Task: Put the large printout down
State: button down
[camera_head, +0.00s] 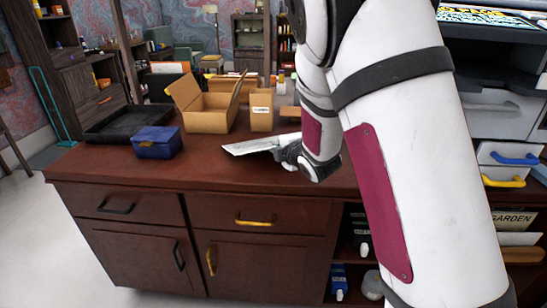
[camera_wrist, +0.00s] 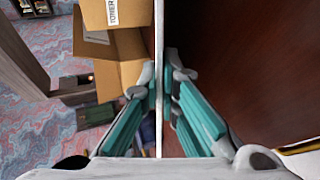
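The large printout (camera_head: 248,146) is a flat white sheet, held over the brown desk (camera_head: 230,182) near its front. My gripper (camera_head: 282,153) is at the sheet's right end. In the wrist view, the printout (camera_wrist: 159,45) shows edge-on as a thin white line between the two teal fingers. My gripper (camera_wrist: 160,88) is shut on it there. The sheet is close above the desk top in the head view; I cannot tell whether it touches. Part of the hand is hidden behind my arm.
An open cardboard box (camera_head: 208,118) and a smaller carton (camera_head: 261,110) stand behind the printout. A blue box (camera_head: 157,142) and a black tray (camera_head: 112,126) are at the left. Bare desk lies along the front edge.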

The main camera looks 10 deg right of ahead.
jog(key=c, duration=2)
grip_release()
jog(key=shift+o, duration=0.2)
jog(key=a+p+v, duration=0.1)
jog(key=v, duration=0.7)
jog(key=shift+d, duration=0.5)
